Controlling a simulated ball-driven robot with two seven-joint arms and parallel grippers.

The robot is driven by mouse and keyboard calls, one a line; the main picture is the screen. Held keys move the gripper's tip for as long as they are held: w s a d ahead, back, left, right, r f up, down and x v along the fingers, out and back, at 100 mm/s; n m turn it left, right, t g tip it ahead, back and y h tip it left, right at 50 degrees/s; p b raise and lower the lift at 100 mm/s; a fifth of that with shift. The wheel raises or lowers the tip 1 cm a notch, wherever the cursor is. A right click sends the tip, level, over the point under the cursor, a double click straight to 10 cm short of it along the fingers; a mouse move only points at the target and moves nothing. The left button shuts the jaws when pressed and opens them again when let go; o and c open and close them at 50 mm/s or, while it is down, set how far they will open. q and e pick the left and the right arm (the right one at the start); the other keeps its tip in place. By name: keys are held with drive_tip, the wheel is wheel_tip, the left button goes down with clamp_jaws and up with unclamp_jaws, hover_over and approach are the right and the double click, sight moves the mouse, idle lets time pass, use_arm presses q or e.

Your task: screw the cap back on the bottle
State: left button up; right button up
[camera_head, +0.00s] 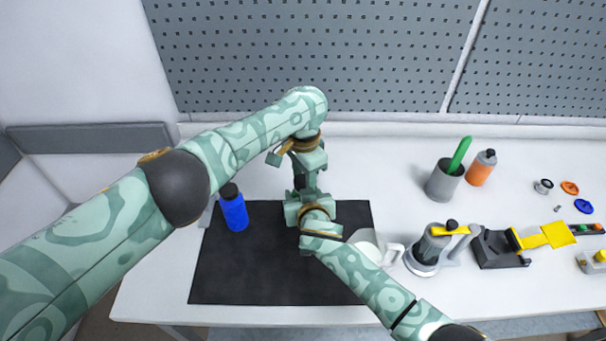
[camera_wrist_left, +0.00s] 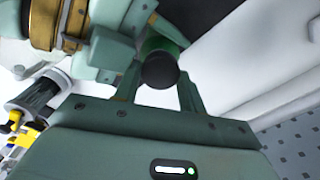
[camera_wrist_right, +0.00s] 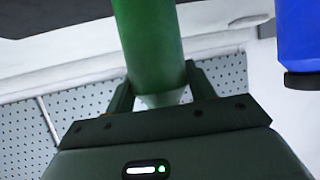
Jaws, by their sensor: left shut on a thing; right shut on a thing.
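My left gripper (camera_head: 305,172) points down over the dark mat and is shut on a black cap (camera_wrist_left: 160,71). The green bottle (camera_wrist_left: 158,46) shows just behind the cap in the left wrist view. My right gripper (camera_head: 302,208) sits close below the left one. It is shut on the green bottle, which shows between its fingers in the right wrist view (camera_wrist_right: 150,42), with a paler end near the fingers. In the head view the grippers hide the bottle. I cannot tell whether the cap is seated on the neck.
A blue bottle (camera_head: 234,212) with a black cap stands on the dark mat (camera_head: 255,275), left of the grippers.

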use_arm(q)
drive_tip(key=shift+s+a+f, duration=0.1)
drive_tip(key=shift+a+f, duration=0.05)
drive_tip(key=shift+f, duration=0.3)
drive_tip(key=shift+s+a+f, duration=0.1)
drive_tip(key=shift+a+f, duration=0.05)
drive_tip(key=shift+f, duration=0.25)
drive_tip(key=o, duration=0.9)
drive_tip(key=shift+d, duration=0.2)
